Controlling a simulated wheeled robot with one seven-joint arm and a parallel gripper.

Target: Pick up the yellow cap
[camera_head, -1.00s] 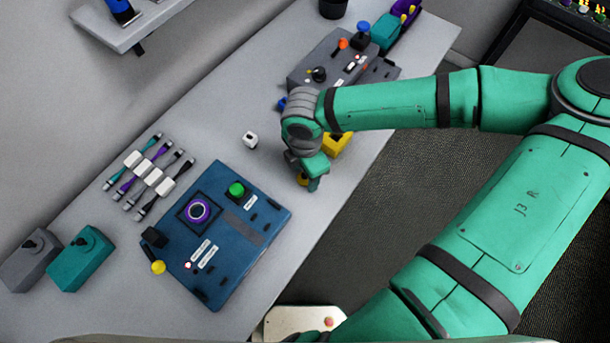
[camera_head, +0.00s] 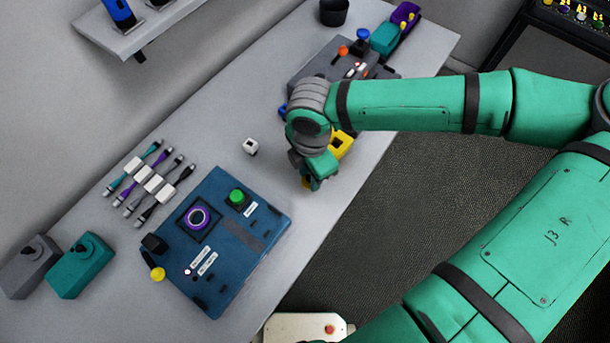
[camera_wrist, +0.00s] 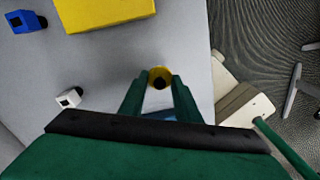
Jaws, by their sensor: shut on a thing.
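The yellow cap (camera_wrist: 161,76) shows in the wrist view as a short yellow cylinder with a dark hole. It sits between the two green fingertips of my gripper (camera_wrist: 160,84), which is shut on it. In the head view my gripper (camera_head: 318,180) is near the table's front edge, to the right of the blue panel. Only a sliver of yellow shows beside its fingers there. Whether the cap touches the table is hard to tell.
A blue panel (camera_head: 228,250) with a green button and a purple ring lies left of my gripper. A yellow block (camera_head: 341,143) stands just behind it. A small white cube (camera_head: 250,146) and several cables lie further left. A grey control box (camera_head: 318,65) stands at the back.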

